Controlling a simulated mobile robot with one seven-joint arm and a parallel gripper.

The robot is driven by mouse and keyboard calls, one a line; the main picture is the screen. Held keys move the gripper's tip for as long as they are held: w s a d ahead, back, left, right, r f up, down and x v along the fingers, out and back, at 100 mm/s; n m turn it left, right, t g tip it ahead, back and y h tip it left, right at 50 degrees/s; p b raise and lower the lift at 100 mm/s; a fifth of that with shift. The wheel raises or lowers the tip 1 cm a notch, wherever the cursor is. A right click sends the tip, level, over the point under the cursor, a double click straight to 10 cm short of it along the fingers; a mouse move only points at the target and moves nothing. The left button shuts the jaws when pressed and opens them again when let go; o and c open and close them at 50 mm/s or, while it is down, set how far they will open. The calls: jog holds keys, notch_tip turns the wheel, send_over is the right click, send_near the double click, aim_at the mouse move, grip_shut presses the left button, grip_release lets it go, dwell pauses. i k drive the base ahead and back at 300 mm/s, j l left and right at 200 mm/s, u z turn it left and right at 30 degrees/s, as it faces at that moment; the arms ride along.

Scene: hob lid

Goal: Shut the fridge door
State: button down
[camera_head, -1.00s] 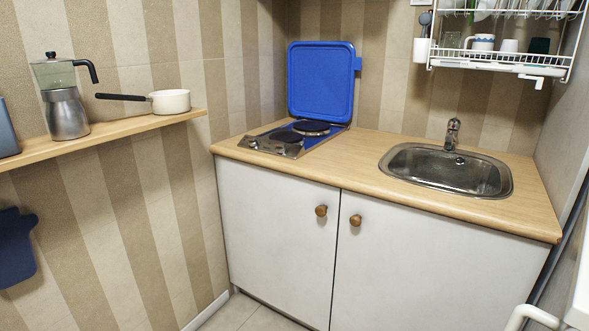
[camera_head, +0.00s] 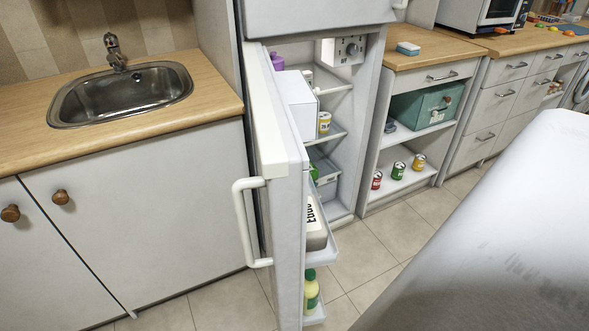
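The fridge door (camera_head: 290,215) stands wide open in the head view, swung out toward me and seen nearly edge-on. Its white bar handle (camera_head: 243,225) is on the left, outer face. The fridge interior (camera_head: 345,130) shows to the right of the door, with shelves, a can and a control dial. The door's inner racks hold an egg box (camera_head: 315,222) and a yellow-green bottle (camera_head: 311,290). A purple item sits near the top behind the door. The door hides part of the interior. My gripper is not in view.
The sink counter (camera_head: 20,140) with white cupboards is left of the door. Right of the fridge, an open shelf unit (camera_head: 398,205) holds several cans and a green box (camera_head: 420,107). Tiled floor (camera_head: 365,245) lies between door and shelf unit.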

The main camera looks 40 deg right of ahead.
aim_at(283, 108)
jog(key=i+j+z, duration=0.1)
jog(key=z, duration=0.25)
jog(key=j+z, duration=0.5)
jog(key=z, duration=0.2)
jog(key=i+j+z, duration=0.1)
jog(key=j+z, duration=0.35)
jog(key=j, duration=0.2)
jog(key=k+j+u, duration=0.3)
jog(key=k+l, duration=0.05)
jog(key=k, duration=0.05)
